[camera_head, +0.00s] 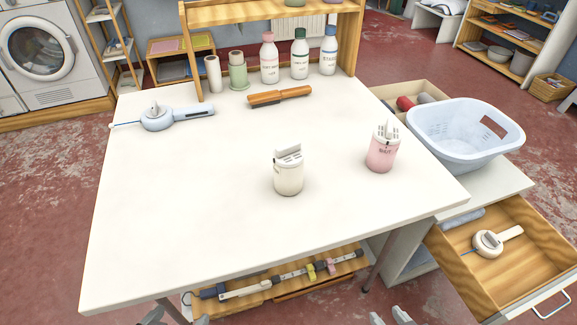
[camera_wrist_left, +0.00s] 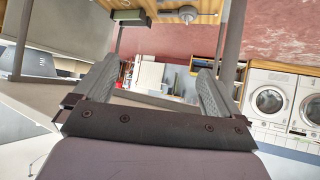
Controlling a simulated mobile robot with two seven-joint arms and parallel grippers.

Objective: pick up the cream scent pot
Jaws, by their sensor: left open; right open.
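The cream scent pot (camera_head: 288,176) stands upright near the middle of the white table (camera_head: 190,215), with a raised lever on its slotted lid. A similar pink pot (camera_head: 382,152) stands to its right, with dark lettering on it. My left gripper (camera_head: 176,318) shows only its fingertips at the bottom edge of the head view, in front of the table and well short of the cream pot. In the left wrist view its fingers (camera_wrist_left: 158,88) are apart with nothing between them. My right gripper (camera_head: 389,317) also shows only its fingertips at the bottom edge, apart and empty.
A brush with an orange-brown handle (camera_head: 279,96) and a pale blue tool (camera_head: 160,117) lie farther back. Several bottles (camera_head: 300,58) line the back edge. A blue basket (camera_head: 465,135) and an open drawer (camera_head: 510,250) are at right. The table's front is clear.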

